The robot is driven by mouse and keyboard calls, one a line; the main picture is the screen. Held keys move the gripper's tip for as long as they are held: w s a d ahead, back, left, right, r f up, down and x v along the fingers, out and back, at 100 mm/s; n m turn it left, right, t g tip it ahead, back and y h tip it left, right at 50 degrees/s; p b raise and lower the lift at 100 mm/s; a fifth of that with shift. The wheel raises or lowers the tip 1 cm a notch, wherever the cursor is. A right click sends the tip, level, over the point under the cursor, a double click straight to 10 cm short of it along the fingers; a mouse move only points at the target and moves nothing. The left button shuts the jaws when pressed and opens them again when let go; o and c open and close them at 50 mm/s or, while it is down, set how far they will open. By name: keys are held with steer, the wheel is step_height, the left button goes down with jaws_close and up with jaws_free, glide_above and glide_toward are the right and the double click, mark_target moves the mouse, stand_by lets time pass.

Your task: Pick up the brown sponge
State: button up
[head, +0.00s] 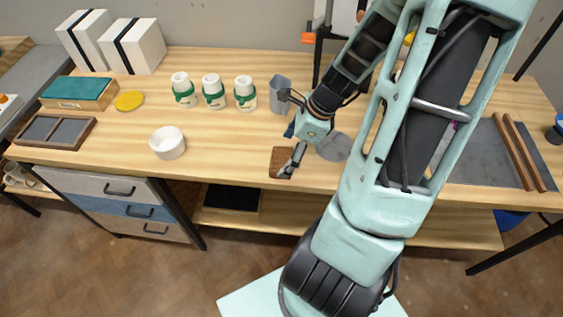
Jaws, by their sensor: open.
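The brown sponge (279,160) lies flat on the wooden workbench near its front edge, a little right of the white bowl. My gripper (288,172) is at the sponge's right side, pointing down. A finger overlaps the sponge's right part in the head view. The jaws are open. I cannot tell whether a finger touches the sponge, and the far finger is not clearly seen.
The bench (230,140) also bears a white bowl (167,146), several white jars with green bands (213,94), a grey pitcher (280,95) behind my gripper and a grey disc (334,146) to its right. The bench between bowl and sponge is clear.

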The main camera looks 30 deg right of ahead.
mark_target(282, 158)
steer(key=shift+w+x, duration=0.2)
steer(key=shift+x, duration=2)
steer(key=shift+d, duration=0.15)
steer(key=shift+c, duration=0.3)
steer(key=c, duration=0.9)
